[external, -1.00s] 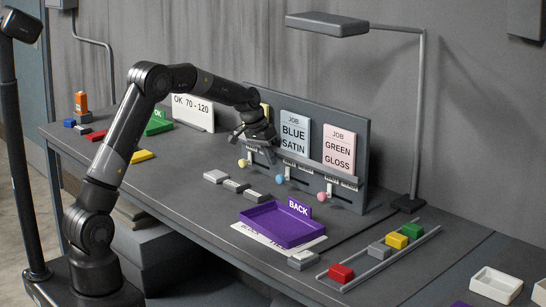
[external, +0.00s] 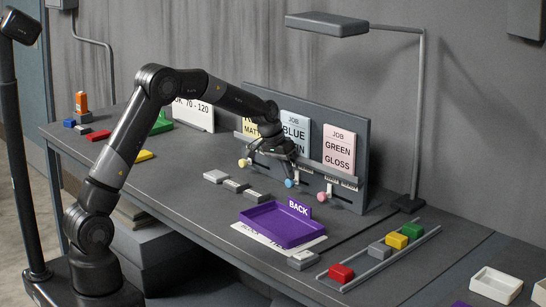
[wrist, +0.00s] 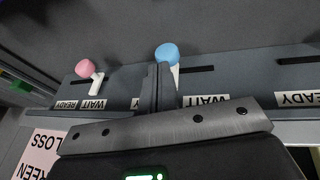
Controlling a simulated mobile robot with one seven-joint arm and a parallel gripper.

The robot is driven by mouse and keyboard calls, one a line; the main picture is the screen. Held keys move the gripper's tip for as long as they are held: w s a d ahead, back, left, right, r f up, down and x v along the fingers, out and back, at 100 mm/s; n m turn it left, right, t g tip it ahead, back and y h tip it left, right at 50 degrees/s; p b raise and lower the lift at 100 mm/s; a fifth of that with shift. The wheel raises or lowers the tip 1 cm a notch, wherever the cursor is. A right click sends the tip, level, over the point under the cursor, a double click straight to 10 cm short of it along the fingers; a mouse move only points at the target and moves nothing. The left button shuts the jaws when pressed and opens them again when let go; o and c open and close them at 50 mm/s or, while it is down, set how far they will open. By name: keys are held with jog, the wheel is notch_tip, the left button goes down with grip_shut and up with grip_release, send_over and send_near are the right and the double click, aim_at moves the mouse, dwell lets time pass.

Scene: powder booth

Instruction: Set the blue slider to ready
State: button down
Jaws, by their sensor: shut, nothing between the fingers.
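The blue slider (external: 289,183) is a round blue knob on a pale stem, in a slot of the grey panel (external: 361,130) below the "BLUE SATIN" card (external: 294,133). In the wrist view the blue knob (wrist: 167,52) stands with its stem beside my shut, empty gripper fingers (wrist: 160,88); I cannot tell whether they touch. The wrist view is upside down. A "WAIT" label (wrist: 207,100) lies right of the stem there. A label (wrist: 135,103) left of it is mostly hidden by my fingers. My gripper (external: 288,163) is at the panel just above the knob.
A pink slider (external: 321,196) and a yellow slider (external: 243,163) stand on either side of the blue one. A purple tray (external: 247,218) and several small grey blocks lie in front. A lamp post (external: 419,120) rises at right.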

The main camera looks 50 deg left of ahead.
jog(key=shift+d, duration=0.8)
jog(key=w+a+v, duration=0.1)
jog(key=v, duration=1.2)
jog(key=shift+a+r, duration=0.25)
jog(key=shift+a, duration=0.05)
jog(key=shift+s, duration=0.1)
